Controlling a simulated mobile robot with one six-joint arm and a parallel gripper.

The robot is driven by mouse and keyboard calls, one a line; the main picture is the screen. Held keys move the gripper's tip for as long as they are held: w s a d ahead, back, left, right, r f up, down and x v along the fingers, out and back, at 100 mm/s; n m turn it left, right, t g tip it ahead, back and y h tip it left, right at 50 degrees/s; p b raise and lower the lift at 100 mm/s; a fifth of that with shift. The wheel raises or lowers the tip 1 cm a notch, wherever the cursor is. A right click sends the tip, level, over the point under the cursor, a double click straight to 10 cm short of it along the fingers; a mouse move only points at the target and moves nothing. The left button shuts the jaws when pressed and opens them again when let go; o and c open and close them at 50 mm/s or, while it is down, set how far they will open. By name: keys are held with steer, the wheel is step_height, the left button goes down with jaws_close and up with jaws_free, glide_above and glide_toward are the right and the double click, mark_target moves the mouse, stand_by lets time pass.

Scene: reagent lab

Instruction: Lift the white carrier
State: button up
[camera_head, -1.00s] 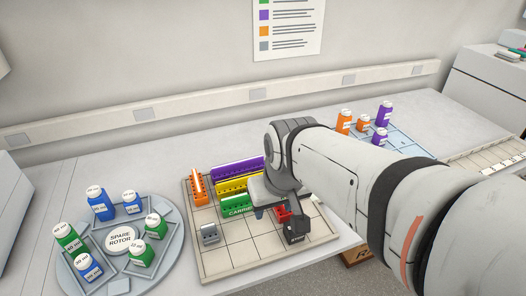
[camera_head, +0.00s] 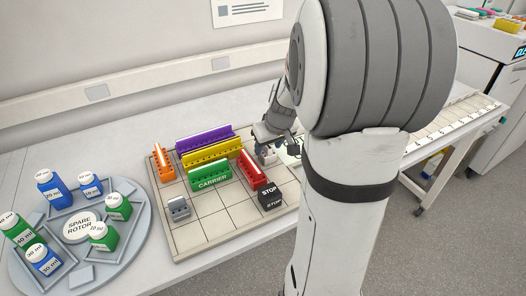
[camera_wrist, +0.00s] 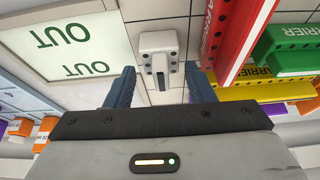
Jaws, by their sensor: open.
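The white carrier (camera_wrist: 158,42) is a small block with dark holes and a slot, standing on the gridded board at the upper middle of the wrist view. In the head view a pale bit of it (camera_head: 268,156) shows just below my gripper (camera_head: 270,136), the rest hidden. In the wrist view my gripper (camera_wrist: 160,86) is open and empty. Its two blue-grey fingers lie left and right of the carrier's near end, with clear room between them. I cannot tell their height above the board.
The board (camera_head: 215,232) also bears a red carrier (camera_head: 252,170), green carrier (camera_head: 210,181), yellow carrier (camera_head: 212,152), purple carrier (camera_head: 205,137), orange carrier (camera_head: 163,163), grey block (camera_head: 178,208) and black STOP block (camera_head: 269,196). An OUT panel (camera_wrist: 75,35) lies beside the white carrier. A bottle rotor (camera_head: 125,258) stands left.

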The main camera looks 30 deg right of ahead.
mark_target(266, 150)
steer(key=x, duration=0.3)
steer(key=shift+w+a+f, duration=0.1)
steer(key=c, duration=0.8)
